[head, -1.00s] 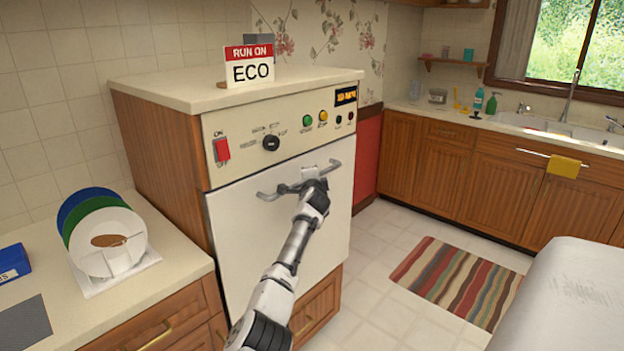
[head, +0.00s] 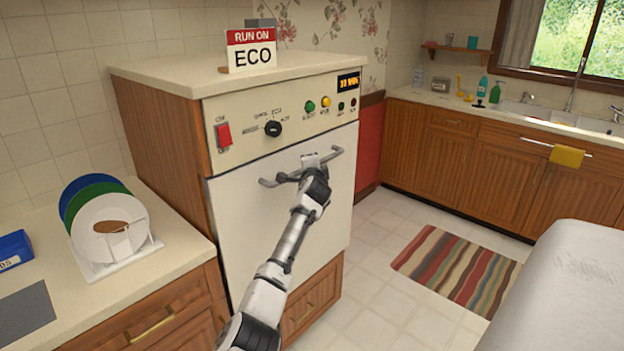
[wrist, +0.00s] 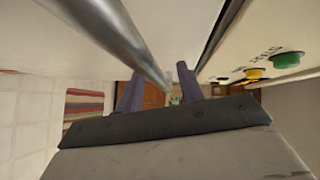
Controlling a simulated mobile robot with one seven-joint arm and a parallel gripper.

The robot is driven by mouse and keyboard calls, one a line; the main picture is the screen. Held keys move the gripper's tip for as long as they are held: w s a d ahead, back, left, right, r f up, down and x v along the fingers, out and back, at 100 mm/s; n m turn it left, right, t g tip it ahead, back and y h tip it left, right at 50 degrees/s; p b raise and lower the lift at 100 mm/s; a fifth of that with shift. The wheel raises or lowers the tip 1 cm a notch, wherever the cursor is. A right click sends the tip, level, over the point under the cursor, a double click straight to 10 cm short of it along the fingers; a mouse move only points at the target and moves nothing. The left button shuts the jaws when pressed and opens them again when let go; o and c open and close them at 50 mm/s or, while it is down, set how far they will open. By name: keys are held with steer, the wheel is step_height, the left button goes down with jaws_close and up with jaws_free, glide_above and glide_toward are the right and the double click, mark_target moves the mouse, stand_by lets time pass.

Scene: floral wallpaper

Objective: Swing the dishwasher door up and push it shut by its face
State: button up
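The dishwasher door (head: 275,235) is a plain cream panel, standing upright below the control panel (head: 285,117). It looks about level with the front; I cannot tell whether it is latched. A grey bar handle (head: 333,160) runs across its upper part. My gripper (head: 297,175) is at the middle of the handle, close to the door face. In the wrist view the gripper's two dark fingers (wrist: 158,88) stand apart, and the handle bar (wrist: 115,35) runs beside them toward the gap. Contact with the bar is unclear. The door (wrist: 190,25) shows beyond the bar.
A "Run on ECO" sign (head: 252,52) stands on top of the dishwasher. A plate rack (head: 125,262) with several plates is on the left counter (head: 165,262). A striped rug (head: 457,265) lies on the floor to the right. A pale rounded surface (head: 560,290) fills the lower right.

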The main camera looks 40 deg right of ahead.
steer(key=b+v, duration=0.3)
steer(key=v, duration=0.8)
steer(key=shift+a, duration=0.1)
stand_by(0.4)
